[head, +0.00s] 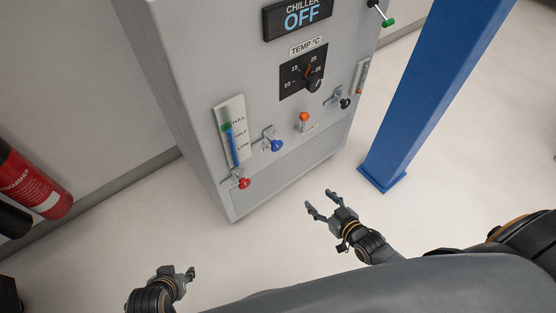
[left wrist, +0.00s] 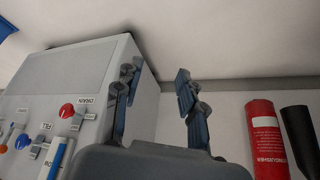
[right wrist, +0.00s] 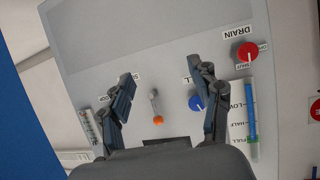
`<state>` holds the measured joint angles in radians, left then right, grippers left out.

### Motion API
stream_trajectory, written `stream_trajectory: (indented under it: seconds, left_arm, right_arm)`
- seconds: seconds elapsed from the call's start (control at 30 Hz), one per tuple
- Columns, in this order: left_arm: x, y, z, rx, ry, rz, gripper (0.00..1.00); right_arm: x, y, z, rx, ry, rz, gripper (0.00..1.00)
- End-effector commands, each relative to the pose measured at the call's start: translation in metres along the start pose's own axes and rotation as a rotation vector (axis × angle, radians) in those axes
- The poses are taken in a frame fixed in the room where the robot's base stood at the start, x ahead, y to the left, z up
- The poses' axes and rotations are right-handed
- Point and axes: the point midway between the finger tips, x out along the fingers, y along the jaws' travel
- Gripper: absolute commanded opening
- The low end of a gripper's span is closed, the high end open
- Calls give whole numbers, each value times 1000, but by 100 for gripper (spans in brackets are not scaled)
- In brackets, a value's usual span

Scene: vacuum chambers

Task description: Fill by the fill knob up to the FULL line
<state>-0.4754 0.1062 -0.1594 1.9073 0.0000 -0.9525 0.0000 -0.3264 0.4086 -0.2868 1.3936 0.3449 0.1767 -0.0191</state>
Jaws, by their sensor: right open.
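The blue fill knob (head: 277,145) is on the front of the grey chiller cabinet (head: 280,185). It also shows in the left wrist view (left wrist: 22,141) and beside a finger in the right wrist view (right wrist: 196,103). The level gauge (head: 234,130) with FULL, HALF and LOW marks is left of the knob. Its blue column reaches up near the green band by FULL; the exact level is too small to tell. My right gripper (head: 320,201) is open and empty, in front of the cabinet, apart from the knob. My left gripper (head: 181,273) is open and empty, lower left.
A red drain knob (head: 243,183) sits below the gauge. An orange-tipped toggle (head: 304,117) and a black knob (head: 345,103) are right of the fill knob. A blue post (head: 425,90) stands right of the cabinet, a red extinguisher (head: 32,182) at left. The floor in front is clear.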

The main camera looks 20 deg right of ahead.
Motion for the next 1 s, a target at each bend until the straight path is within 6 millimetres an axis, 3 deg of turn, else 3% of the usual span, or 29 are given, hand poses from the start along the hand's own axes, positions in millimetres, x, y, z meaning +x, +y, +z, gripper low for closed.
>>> stream_trajectory:
  seconds: [0.03,0.1,0.33,0.57,0.77,1.0]
  left_arm:
    - [-2,0,-8,-1,36,-1,40]
    - [-20,-1,-23,-2,72,-3,40]
    - [-74,-2,-45,-4,150,-6,40]
    - [-90,-1,-57,-3,200,-6,40]
    - [-91,3,-88,1,353,2,40]
    - [-106,10,-139,7,614,17,40]
  right_arm:
    - [11,-3,-8,1,76,-21,63]
    - [14,-8,-35,9,170,-48,63]
    - [8,-25,-95,36,374,-119,63]
    - [10,-30,-114,47,419,-136,63]
    - [38,-33,-126,46,421,-135,63]
    - [80,-39,-144,46,419,-135,63]
